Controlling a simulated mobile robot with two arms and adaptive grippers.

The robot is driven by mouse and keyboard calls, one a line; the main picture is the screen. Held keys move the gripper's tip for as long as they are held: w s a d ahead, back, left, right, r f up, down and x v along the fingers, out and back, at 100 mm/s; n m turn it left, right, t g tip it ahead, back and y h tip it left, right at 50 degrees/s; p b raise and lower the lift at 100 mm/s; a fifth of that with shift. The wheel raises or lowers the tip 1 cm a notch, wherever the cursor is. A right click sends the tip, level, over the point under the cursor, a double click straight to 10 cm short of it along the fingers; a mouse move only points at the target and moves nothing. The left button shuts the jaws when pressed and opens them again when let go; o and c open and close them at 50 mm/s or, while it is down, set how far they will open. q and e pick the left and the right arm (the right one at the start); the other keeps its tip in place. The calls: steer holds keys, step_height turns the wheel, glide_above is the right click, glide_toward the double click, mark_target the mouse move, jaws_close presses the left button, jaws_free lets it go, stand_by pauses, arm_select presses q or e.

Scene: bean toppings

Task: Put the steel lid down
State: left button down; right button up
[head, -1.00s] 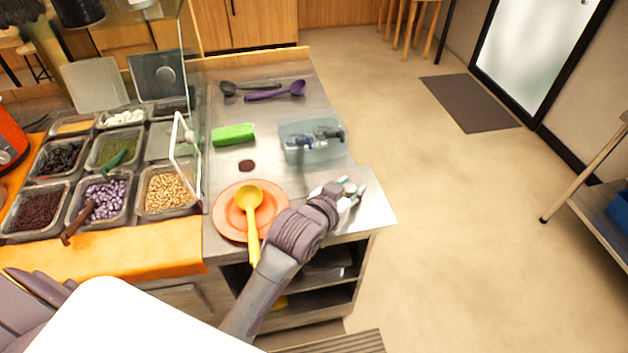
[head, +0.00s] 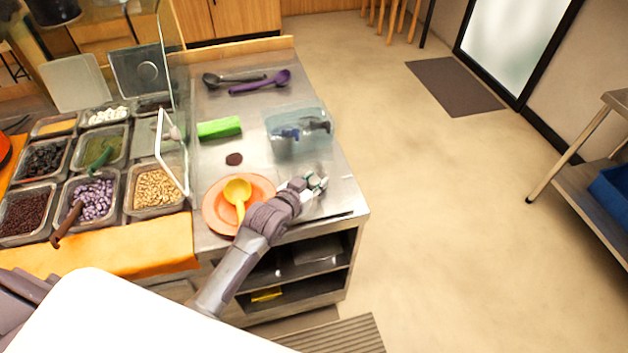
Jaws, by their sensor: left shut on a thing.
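My left gripper (head: 314,185) is over the front right part of the steel counter (head: 215,172), right of the orange plate. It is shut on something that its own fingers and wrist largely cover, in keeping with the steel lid. The lid's outline blends with the shiny steel counter. A thin dark edge shows just below the gripper, but I cannot tell whether it belongs to the lid or the counter. I also cannot tell whether the lid touches the counter. My right gripper is not in view.
An orange plate (head: 212,212) with a yellow ladle (head: 237,190) is close left of my left wrist. A clear bin (head: 298,143) stands behind the gripper. A green block (head: 219,127) and a purple spoon (head: 262,84) lie farther back. Topping pans (head: 155,187) fill the left.

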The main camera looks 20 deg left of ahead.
arm_select(q)
steer(key=shift+f, duration=0.15)
steer(key=c, duration=0.8)
jaws_free()
